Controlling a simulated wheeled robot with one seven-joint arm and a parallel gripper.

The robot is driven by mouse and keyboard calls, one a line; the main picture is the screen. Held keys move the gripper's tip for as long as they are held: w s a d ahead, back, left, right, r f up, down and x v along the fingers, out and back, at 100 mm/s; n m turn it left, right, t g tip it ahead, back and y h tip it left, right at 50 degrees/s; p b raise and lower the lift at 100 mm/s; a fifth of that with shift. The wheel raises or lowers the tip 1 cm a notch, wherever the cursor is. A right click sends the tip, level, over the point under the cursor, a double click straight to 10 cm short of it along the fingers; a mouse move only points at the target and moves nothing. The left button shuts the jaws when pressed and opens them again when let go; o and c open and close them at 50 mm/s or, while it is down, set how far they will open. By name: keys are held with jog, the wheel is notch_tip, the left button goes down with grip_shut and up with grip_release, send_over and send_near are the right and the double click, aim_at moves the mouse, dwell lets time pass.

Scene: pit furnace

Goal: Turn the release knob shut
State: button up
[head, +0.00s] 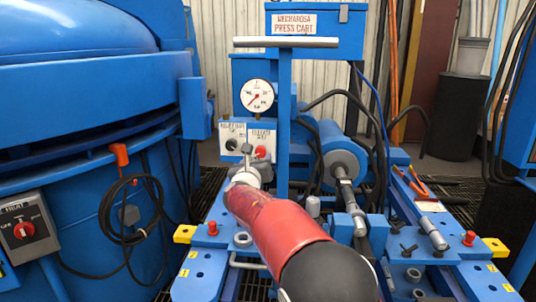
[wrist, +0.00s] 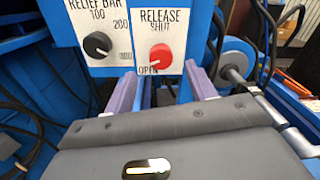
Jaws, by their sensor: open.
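The red release knob (wrist: 163,57) is on a white plate in the wrist view, with SHUT printed above it and OPEN at its lower left. A light mark on the knob seems to point down-left toward OPEN. It also shows in the head view (head: 261,152), just beyond my gripper. My gripper (wrist: 159,74) is open, with its two purple fingers spread to either side below the knob. Nothing is between them, and they appear short of the knob. In the head view my gripper (head: 246,166) is partly hidden by my own red arm.
The black relief knob (wrist: 98,45) sits close left of the release knob. A blue upright post with a grey crossbar (head: 285,43) stands right beside the panel. A gauge (head: 257,96) is above. Hoses and a cylinder (head: 342,165) lie to the right.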

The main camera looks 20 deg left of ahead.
aim_at(260, 153)
jog(key=shift+p+x, duration=0.9)
jog(key=shift+x, duration=1.9)
jog(key=shift+c, duration=0.4)
jog(key=c, duration=0.9)
